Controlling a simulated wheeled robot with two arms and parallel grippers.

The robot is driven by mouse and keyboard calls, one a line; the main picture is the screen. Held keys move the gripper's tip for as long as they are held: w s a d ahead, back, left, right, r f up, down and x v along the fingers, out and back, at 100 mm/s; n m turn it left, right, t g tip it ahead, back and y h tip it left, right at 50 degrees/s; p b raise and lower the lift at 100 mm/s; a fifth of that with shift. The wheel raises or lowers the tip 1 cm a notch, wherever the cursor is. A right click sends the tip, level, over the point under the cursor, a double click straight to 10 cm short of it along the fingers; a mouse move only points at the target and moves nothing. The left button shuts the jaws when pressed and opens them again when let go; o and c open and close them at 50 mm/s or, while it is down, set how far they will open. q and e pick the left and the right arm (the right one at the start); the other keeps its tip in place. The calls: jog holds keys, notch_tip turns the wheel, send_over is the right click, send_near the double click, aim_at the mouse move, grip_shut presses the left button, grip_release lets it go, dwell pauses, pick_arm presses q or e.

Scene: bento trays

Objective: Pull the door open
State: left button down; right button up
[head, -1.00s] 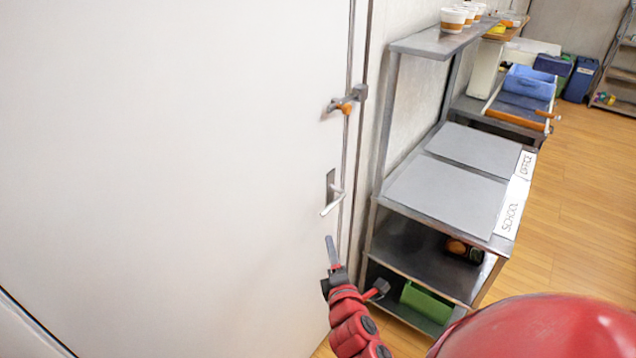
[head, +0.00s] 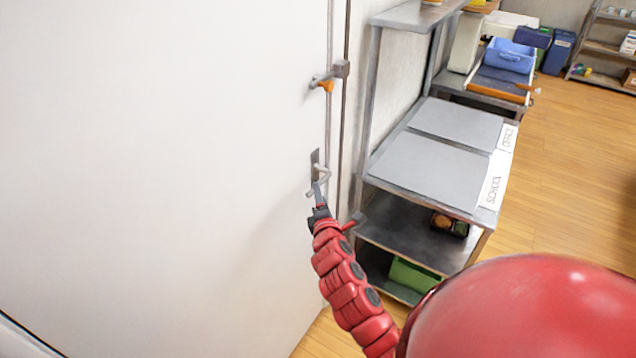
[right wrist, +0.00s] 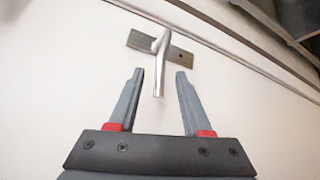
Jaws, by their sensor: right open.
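The white door (head: 160,150) fills the left of the head view and looks closed. Its metal lever handle (head: 321,174) sits on a plate near the door's right edge. In the right wrist view the handle (right wrist: 161,65) points toward my gripper, its end between the fingertip lines. My right gripper (head: 318,192) is at the handle in the head view. In the right wrist view the right gripper (right wrist: 159,75) is open, with one finger on each side of the lever's end; contact cannot be told. My left gripper is not in view.
A latch with an orange part (head: 327,86) sits higher on the door edge. Right of the door stands a metal shelf (head: 365,160) with grey panels, labels and a green bin (head: 413,275). Wooden floor (head: 565,180) is clear at the right.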

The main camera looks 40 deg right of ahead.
jog(key=p+x, duration=0.1)
jog(key=x, duration=0.4)
jog(key=shift+w+d+f, duration=0.15)
jog(key=shift+w, duration=0.1)
grip_shut()
dwell(1.3)
